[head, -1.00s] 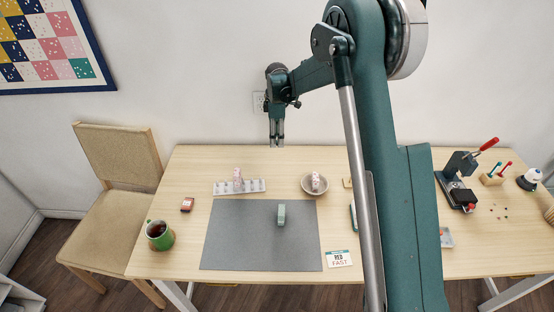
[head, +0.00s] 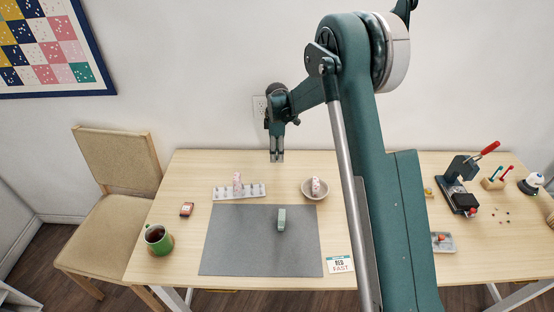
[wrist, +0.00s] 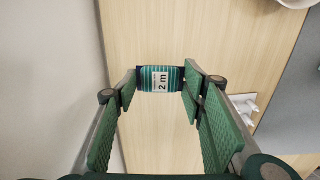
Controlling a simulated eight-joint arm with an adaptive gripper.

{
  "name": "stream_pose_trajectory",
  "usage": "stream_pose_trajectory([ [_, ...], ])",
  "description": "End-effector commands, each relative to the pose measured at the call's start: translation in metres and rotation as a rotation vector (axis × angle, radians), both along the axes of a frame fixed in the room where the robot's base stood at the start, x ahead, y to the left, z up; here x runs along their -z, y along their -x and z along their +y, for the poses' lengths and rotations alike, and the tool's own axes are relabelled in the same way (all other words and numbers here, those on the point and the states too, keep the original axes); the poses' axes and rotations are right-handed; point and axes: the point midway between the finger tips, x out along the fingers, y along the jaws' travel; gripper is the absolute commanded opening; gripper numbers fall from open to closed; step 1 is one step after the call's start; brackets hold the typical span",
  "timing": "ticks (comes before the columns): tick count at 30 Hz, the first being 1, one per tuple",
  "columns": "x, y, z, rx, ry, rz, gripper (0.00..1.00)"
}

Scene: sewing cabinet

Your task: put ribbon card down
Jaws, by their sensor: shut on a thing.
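The ribbon card (wrist: 175,74), dark with teal stripes and a white label reading "2 m", is between my fingertips in the wrist view. My gripper (wrist: 160,84) is shut on its two side edges. In the head view my gripper (head: 277,157) points down over the back edge of the table (head: 330,165), against the wall, and the card is too small to make out there. In the wrist view bare wood lies behind the card. I cannot tell whether the card touches the table.
A white tray (head: 221,193) with several small pieces and a pink figure-like spool stands in front of my gripper. A bowl (head: 309,191) is to the right. A grey mat (head: 250,258) carries a green block (head: 281,219). The back strip of table is clear.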

Motion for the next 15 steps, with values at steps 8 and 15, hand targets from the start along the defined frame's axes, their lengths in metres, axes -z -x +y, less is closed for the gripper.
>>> stream_pose_trajectory([
  [8, 0.000, 0.000, 0.000, 0.000, 0.000, 0.000, 0.34],
  [15, 0.019, 0.000, 0.000, 0.000, 0.000, 0.000, 0.34],
])
